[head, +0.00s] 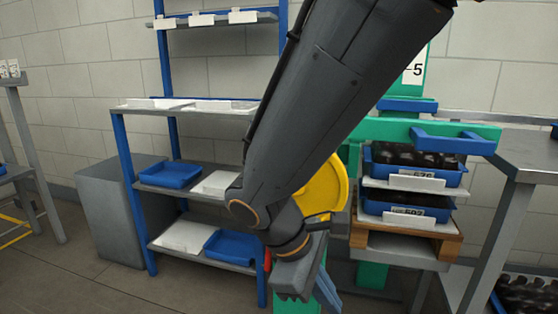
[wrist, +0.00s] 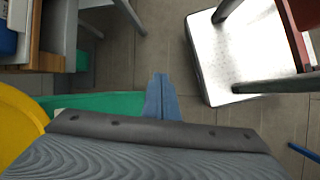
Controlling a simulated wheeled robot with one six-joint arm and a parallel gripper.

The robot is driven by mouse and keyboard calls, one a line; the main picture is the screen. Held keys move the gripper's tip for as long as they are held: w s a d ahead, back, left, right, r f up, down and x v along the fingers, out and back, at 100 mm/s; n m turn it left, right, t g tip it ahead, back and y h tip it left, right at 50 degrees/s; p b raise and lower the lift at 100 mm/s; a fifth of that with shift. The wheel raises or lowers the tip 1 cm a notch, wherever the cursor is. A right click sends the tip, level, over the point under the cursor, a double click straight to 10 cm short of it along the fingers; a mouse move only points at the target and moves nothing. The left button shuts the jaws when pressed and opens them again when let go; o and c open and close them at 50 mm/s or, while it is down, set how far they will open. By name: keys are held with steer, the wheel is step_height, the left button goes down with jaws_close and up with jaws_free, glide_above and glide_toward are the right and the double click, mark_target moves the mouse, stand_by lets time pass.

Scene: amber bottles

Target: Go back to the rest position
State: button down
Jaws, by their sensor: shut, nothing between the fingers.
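My gripper (head: 328,293) hangs low at the bottom centre of the head view, at the end of my dark grey arm, which reaches down across the middle of the picture. In the wrist view its blue-grey fingers (wrist: 160,82) lie together, shut, with nothing seen between them. Below them is the grey floor. A yellow disc (head: 325,187) stands right behind my arm and is partly hidden by it; it also shows at the left of the wrist view (wrist: 18,120).
A blue-legged rack (head: 150,189) with blue and white trays stands left. Right of my arm, blue bins (head: 415,172) with dark contents stand by a green frame (head: 480,130). A grey table (head: 535,165) is at far right. Open floor (head: 70,275) lies at left.

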steer(key=s+a+r+m+y, duration=0.3)
steer(key=s+m+y, duration=0.3)
steer(key=m, duration=0.3)
steer(key=d+r+m+p, duration=0.4)
steer(key=d+r+p, duration=0.9)
steer(key=p, duration=0.9)
step_height(320, 180, up, 3)
steer(key=shift+d+f+p, duration=0.15)
steer(key=shift+p, duration=0.25)
